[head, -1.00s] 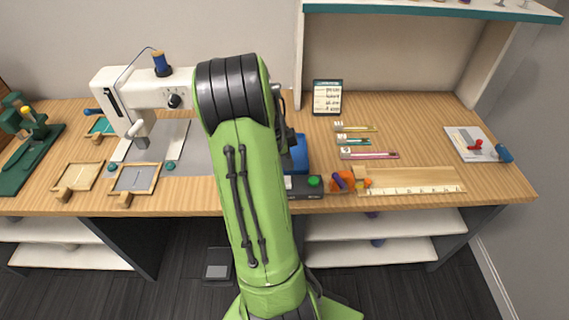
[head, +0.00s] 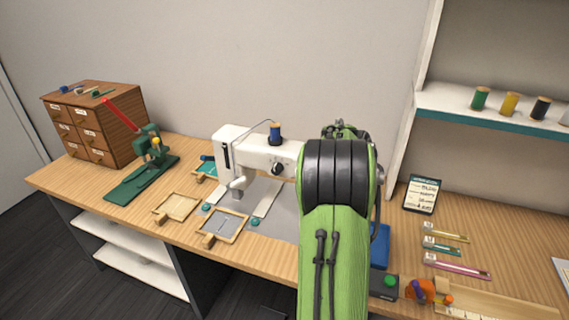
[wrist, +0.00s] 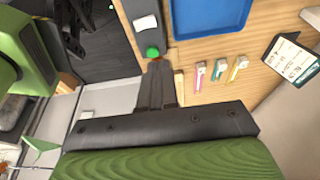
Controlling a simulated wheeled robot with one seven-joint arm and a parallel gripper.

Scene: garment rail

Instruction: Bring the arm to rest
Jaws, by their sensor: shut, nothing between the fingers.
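My gripper (wrist: 157,88) shows in the wrist view with its dark fingers together and nothing between them. It is over or near the table's front part, beside a grey box with a green button (wrist: 152,51); I cannot tell the gap. In the head view my green arm rises from the bottom and its dark joint stands in front of the sewing machine's right end. The gripper is hidden behind the arm there. The white sewing machine (head: 258,158) carries a blue thread spool (head: 275,133).
The wooden table (head: 140,172) bears a drawer cabinet (head: 100,125), a green press (head: 150,170), small framed trays (head: 222,226), a blue tray (wrist: 205,18), a card (head: 422,194) and several packets (head: 445,233). A shelf with spools (head: 480,98) stands at right.

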